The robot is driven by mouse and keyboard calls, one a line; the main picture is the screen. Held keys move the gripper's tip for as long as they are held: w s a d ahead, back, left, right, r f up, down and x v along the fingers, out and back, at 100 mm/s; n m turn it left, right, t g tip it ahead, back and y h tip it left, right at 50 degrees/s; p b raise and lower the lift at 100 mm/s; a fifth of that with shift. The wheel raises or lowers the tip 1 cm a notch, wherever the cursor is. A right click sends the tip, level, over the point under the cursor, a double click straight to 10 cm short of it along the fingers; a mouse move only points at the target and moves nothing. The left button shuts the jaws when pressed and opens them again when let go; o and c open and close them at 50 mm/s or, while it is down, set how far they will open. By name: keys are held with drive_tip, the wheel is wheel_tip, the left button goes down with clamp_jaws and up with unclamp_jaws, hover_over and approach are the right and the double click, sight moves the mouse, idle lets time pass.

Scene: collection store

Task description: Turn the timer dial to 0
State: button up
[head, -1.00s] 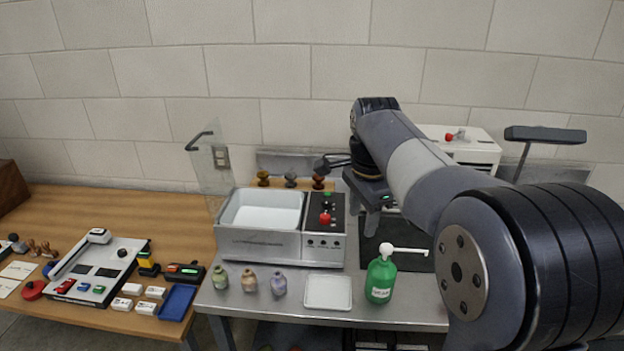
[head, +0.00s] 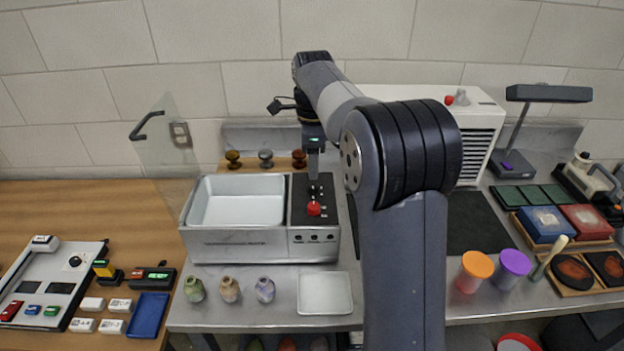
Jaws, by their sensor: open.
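A metal bench unit with an open white basin (head: 237,203) has a black control panel (head: 298,212) on its right side. A red knob (head: 314,208) stands on the panel, with small dark controls behind it. I cannot tell which control is the timer dial, nor read its setting. My gripper (head: 313,176) points down over the back part of the panel, behind the red knob. It is open and appears empty. The gripper hides part of the panel's back end, and I cannot tell whether its tips touch a control.
A clear raised lid (head: 165,145) stands at the unit's back left. Three knobs (head: 265,159) stand on a wooden strip behind the basin. Three small vases (head: 229,289) and a white tray (head: 325,293) are in front. My arm covers the bench right of the unit.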

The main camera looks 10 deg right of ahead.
sight(313, 185)
wheel_tip(313, 185, down, 6)
drive_tip(key=shift+f, duration=0.1)
drive_tip(key=shift+c, duration=0.2)
drive_tip(key=c, duration=1)
